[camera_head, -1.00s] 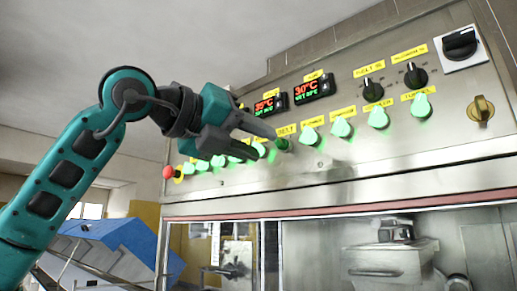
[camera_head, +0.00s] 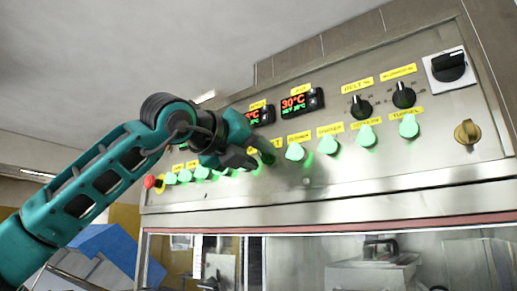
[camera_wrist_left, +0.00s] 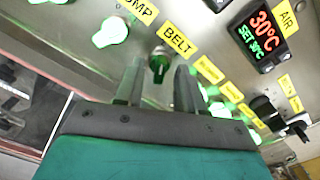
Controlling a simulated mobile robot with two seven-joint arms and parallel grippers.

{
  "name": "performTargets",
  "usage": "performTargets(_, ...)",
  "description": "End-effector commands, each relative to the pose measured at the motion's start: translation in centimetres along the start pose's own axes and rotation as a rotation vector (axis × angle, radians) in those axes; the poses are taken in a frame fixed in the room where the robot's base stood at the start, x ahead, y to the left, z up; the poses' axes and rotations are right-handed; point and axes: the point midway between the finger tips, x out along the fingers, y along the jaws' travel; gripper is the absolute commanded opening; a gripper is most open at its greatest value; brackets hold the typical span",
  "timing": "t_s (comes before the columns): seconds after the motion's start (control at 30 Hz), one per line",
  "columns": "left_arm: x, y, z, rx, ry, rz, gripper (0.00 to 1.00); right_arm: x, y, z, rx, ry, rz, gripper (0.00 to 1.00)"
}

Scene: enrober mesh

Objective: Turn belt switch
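The belt switch (camera_wrist_left: 160,65) is a dark green knob below the yellow BELT label (camera_wrist_left: 178,39) in the left wrist view. It looks unlit, unlike the bright green knobs beside it. My left gripper (camera_wrist_left: 160,72) is open, with one finger on each side of the knob and a visible gap to each. I cannot tell how far the fingertips reach along the knob. In the head view my left gripper (camera_head: 254,151) is at the panel and partly hides the belt switch (camera_head: 268,157) and its label. My right gripper is in neither view.
Lit green knobs (camera_head: 328,145) line the steel panel (camera_head: 400,150) on both sides. A red button (camera_head: 149,181) is at the left end. Glass doors are below.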

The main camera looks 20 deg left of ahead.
Motion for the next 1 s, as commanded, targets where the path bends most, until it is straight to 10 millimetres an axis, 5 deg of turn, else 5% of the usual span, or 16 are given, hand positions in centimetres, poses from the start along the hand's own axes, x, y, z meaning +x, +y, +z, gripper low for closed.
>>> performTargets(0.4, 0.95, 0.02, -0.08, 0.0, 0.001, 0.0, 0.38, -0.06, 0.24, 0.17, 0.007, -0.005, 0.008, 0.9)
performTargets(0.8, 0.91, 0.04, -0.05, 0.0, 0.001, 0.0, 0.0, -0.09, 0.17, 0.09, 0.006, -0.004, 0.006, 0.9)
performTargets(1.0, 0.9, 0.05, -0.04, 0.005, 0.001, 0.0, 0.0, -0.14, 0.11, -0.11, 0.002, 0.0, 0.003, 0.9)
